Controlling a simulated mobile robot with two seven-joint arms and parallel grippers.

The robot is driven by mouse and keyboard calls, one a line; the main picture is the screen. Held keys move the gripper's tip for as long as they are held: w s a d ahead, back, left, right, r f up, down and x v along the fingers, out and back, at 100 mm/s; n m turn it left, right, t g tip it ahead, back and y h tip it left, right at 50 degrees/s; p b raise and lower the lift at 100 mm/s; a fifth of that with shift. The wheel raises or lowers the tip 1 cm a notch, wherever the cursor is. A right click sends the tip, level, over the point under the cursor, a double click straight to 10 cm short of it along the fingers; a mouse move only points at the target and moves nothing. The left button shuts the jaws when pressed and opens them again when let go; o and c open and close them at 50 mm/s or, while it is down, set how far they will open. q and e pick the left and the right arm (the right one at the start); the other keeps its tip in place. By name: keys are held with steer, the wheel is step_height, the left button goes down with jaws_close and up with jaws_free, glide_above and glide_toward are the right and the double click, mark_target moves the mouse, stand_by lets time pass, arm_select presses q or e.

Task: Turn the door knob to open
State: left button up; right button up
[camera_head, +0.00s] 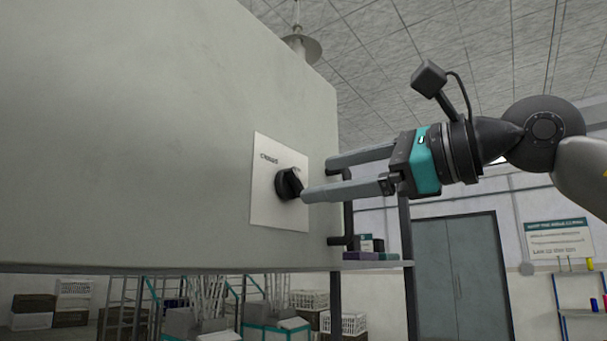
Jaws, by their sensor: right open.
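A black rotary knob (288,184) sits on a white label plate (266,215) fixed to the face of a large grey cabinet (150,130). The plate carries printed words above the knob; the left one seems to read "CLOSE", the right one is too small to read. My right gripper (314,178) comes in from the right with its two fingers apart and nothing between them. Its nearer finger's tip is at the knob's right edge; I cannot tell whether it touches. The farther finger reaches toward the cabinet's right edge. My left gripper is not in view.
A dark vertical handle (347,215) stands at the cabinet's right edge, close behind the fingers. A shelf (375,264) with small boxes lies below. Crates (343,323) and racks stand under the cabinet. Grey double doors (462,275) and a sign (560,240) are at the back right.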

mark_target(299, 183)
steer(key=p+x, duration=0.1)
steer(key=x, duration=0.4)
jaws_close()
stand_by(0.7)
